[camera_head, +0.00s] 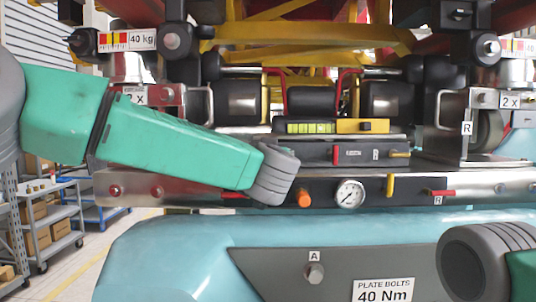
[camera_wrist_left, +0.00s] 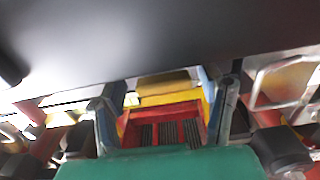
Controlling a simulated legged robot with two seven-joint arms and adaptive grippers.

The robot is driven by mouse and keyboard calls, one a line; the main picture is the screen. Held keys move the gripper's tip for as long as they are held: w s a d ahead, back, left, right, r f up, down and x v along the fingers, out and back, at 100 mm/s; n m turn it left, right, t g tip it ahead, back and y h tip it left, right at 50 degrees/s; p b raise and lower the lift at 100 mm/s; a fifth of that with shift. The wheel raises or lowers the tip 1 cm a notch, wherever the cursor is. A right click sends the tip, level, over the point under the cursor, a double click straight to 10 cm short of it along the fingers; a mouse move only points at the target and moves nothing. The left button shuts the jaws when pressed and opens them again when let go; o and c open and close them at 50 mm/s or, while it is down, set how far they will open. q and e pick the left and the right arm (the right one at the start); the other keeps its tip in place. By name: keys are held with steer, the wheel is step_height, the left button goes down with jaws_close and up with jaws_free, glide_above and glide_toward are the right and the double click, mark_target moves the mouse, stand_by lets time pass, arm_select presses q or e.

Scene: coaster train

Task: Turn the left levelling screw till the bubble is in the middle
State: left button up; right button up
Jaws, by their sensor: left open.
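A bubble level with a yellow-green vial (camera_head: 310,128) sits on the metal unit in the middle of the head view. The bubble's exact place is too small to tell. I cannot single out the left levelling screw; my left arm covers much of the left side of the unit. That arm reaches in from the left and its grey end joint stands in front of the panel, below and left of the vial. My right gripper is out of view.
On the panel are an orange knob (camera_head: 304,199), a gauge (camera_head: 350,194), and red and yellow handles. A bracket marked R (camera_head: 467,128) stands at the right. A pale blue body (camera_head: 180,255) lies below. Yellow and red train framework hangs above. Shelves (camera_head: 50,215) stand at the left.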

arm_select(q)
steer(key=shift+d, duration=0.45)
steer(key=shift+a, duration=0.4)
steer(key=c, duration=0.8)
steer(key=shift+a, duration=0.3)
steer(key=c, duration=0.4)
steer(key=shift+w+a, duration=0.1)
steer(key=shift+a, duration=0.05)
steer(key=shift+d+n, duration=0.3)
steer(key=shift+n, duration=0.1)
steer(key=shift+a+n, duration=0.1)
steer(key=shift+n, duration=0.8)
steer(key=shift+f+n+b, duration=0.15)
steer(key=shift+n+b, duration=0.7)
steer(key=shift+n, duration=1.25)
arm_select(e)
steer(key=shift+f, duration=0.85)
